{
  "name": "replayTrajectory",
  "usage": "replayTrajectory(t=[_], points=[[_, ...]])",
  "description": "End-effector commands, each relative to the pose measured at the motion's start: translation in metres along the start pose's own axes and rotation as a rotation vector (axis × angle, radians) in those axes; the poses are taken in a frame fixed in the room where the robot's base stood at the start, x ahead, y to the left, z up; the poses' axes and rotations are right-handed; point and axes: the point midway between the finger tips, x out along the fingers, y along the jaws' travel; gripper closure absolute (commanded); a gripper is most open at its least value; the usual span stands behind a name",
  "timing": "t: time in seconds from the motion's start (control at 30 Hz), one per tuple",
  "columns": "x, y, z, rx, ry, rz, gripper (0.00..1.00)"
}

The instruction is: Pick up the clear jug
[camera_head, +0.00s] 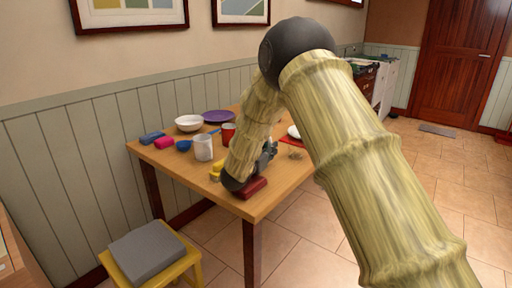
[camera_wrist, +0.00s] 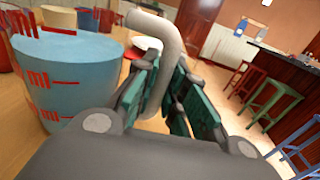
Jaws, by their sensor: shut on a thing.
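The clear jug (camera_wrist: 72,80) is large at the left of the wrist view. It looks bluish, stands upright and carries red "ml" marks. A pale grey curved handle (camera_wrist: 168,35) passes down between the dark green finger pads of my gripper (camera_wrist: 170,100), which is shut on it. The handle appears to belong to the jug, though their join is not clearly seen. In the head view my gripper (camera_head: 266,157) is low over the table's front right part, and my arm hides much of what lies around it.
The wooden table (camera_head: 160,150) also holds a white bowl (camera_head: 189,123), a purple plate (camera_head: 218,116), a red mug (camera_head: 228,133), a pale cup (camera_head: 203,149), blue and pink blocks and a dark red block (camera_head: 252,187) by the front edge. A yellow stool (camera_head: 150,256) stands in front.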

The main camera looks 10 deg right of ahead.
Motion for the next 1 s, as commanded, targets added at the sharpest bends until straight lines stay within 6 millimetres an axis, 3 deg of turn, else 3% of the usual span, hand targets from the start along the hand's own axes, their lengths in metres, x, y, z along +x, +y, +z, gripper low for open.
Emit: replayTrajectory(t=[0.43, 0.77, 1.0], points=[[0.001, 0.001, 0.006, 0.003, -0.003, 0.000, 1.00], [0.001, 0.001, 0.041, 0.006, -0.003, 0.000, 1.00], [0.003, -0.041, 0.042, 0.002, -0.001, -0.002, 1.00]])
